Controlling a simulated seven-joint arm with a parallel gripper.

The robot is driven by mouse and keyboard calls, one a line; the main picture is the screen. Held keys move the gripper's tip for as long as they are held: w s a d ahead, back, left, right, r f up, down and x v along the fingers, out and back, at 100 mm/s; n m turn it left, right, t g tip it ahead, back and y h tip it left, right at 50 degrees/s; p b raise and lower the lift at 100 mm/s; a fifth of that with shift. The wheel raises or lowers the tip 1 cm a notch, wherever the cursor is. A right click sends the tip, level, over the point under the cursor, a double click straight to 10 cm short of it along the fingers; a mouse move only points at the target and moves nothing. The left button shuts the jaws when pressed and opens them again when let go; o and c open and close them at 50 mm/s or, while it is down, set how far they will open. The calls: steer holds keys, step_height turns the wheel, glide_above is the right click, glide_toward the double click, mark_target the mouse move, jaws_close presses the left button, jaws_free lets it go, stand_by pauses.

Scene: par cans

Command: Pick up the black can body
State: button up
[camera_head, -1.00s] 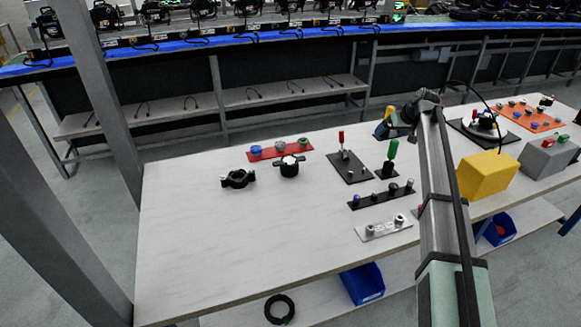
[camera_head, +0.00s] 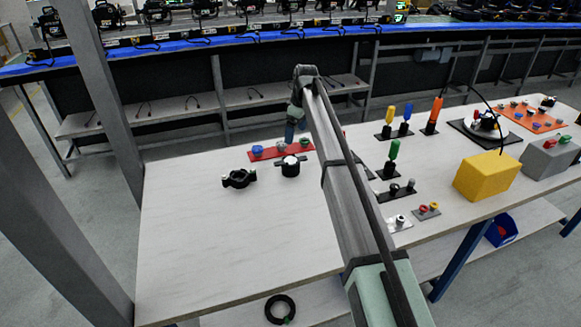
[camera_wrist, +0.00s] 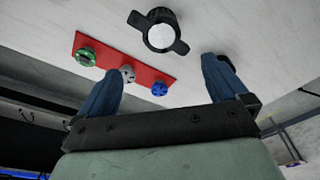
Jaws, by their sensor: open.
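The black can body (camera_head: 290,168) stands on the table, a short dark cylinder with a pale round top and two side ears. It also shows at the top of the wrist view (camera_wrist: 160,36), just beyond and between my fingertips. My gripper (camera_wrist: 163,70) is open, its two blue fingers apart with nothing between them touching.
A red strip (camera_head: 267,152) with green, grey and blue knobs lies close behind the can body. A black clamp-like ring part (camera_head: 239,179) lies to its left. The table (camera_head: 215,240) is bare in front. A yellow box (camera_head: 487,176) and switch plates stand right.

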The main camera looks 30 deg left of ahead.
mark_target(290, 160)
steer(key=f, duration=0.4)
steer(key=a+f, duration=0.1)
steer(key=f, duration=0.4)
steer(key=a+f, duration=0.1)
steer(key=f, duration=0.4)
steer(key=shift+s, duration=0.15)
steer(key=shift+c, duration=0.3)
steer(key=shift+r, duration=0.1)
steer(key=c, duration=1.3)
steer(key=shift+r, duration=0.1)
